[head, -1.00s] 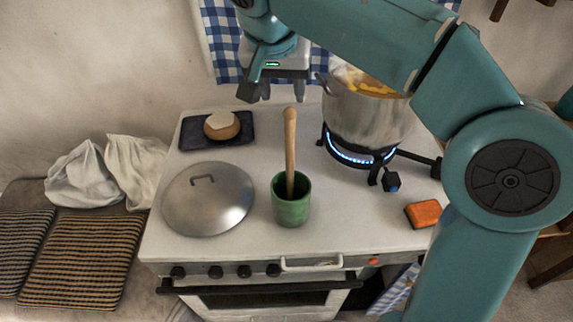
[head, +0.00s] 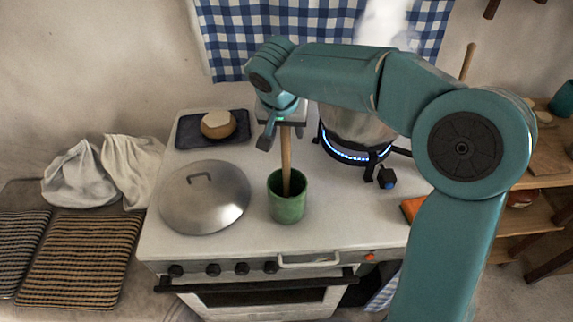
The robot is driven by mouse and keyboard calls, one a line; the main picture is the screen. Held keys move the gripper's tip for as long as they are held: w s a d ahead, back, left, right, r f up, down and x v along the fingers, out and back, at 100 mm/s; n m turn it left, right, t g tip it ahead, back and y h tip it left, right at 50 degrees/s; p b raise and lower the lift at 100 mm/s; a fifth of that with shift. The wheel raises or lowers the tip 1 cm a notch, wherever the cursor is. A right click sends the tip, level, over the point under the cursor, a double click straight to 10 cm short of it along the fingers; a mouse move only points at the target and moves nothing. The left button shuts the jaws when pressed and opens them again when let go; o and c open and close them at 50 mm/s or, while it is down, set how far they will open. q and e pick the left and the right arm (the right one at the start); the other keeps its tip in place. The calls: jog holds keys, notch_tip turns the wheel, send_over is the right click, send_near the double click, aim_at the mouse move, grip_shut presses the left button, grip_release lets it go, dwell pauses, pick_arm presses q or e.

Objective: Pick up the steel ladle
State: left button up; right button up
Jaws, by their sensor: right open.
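I see no steel ladle plainly in view. A green cup (head: 288,206) stands on the stove top with a wooden handle (head: 286,164) upright in it; what is on its lower end is hidden inside the cup. My right gripper (head: 284,136) is open and points down at the top of this handle. The handle's top is hidden by the gripper, and I cannot tell whether it is between the fingers. My left gripper is not in view.
A steel lid (head: 205,205) lies left of the cup, with bread on a dark tray (head: 184,137) behind. A pot (head: 350,125) stands on the lit burner (head: 352,157), partly hidden by my right arm. An orange sponge (head: 412,207) lies at right.

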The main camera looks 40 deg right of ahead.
jog(key=shift+a, duration=0.1)
grip_shut()
